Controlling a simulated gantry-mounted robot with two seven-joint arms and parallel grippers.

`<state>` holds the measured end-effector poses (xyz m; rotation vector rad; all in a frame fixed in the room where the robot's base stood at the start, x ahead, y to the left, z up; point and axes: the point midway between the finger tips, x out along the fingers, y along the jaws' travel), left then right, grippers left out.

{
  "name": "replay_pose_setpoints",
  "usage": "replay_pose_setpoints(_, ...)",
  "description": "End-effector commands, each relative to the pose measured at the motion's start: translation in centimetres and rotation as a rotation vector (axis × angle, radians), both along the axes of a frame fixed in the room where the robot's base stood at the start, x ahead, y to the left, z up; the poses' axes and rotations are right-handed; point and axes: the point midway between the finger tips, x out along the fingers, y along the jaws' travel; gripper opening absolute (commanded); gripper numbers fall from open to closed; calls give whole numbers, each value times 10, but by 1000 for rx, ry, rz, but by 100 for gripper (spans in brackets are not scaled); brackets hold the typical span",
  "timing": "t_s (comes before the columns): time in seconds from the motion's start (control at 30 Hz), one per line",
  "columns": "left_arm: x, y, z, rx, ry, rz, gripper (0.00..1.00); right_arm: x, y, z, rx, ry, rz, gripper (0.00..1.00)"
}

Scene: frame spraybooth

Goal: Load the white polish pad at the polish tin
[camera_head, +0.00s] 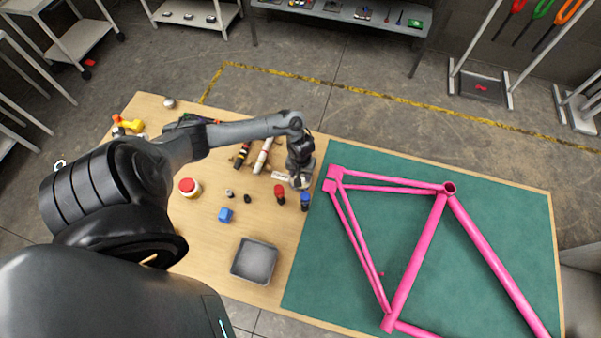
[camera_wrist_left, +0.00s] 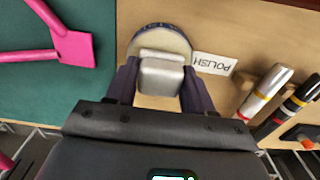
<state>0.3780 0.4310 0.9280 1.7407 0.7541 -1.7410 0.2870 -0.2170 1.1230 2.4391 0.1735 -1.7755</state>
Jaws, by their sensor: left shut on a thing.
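My left gripper (camera_wrist_left: 160,85) is shut on the white polish pad (camera_wrist_left: 161,74), a small block with a pale grey back, between its two dark fingers. In the left wrist view the round polish tin (camera_wrist_left: 175,33), with a dark lettered rim and cream inside, lies just beyond the pad and partly behind it. I cannot tell whether pad and tin touch. A white POLISH label (camera_wrist_left: 214,64) lies beside the tin. In the head view my left gripper (camera_head: 300,182) points down at the wooden table next to the label (camera_head: 280,176), and it hides most of the tin. My right gripper is not in view.
A pink bicycle frame (camera_head: 428,230) lies on the green mat (camera_head: 490,220) to the right. Red and blue small bottles (camera_head: 279,193) stand near my gripper, with marker-like tubes (camera_head: 263,155) behind.

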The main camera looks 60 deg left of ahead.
Motion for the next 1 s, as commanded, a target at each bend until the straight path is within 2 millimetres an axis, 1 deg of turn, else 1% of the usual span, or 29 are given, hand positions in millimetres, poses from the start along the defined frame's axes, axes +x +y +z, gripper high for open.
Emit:
replay_pose_setpoints(0.47, 0, 0, -1, 0, 0, 0, 28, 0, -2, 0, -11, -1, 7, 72)
replay_pose_setpoints(1.0, 0, 0, -7, -1, -1, 1, 28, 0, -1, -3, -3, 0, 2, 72)
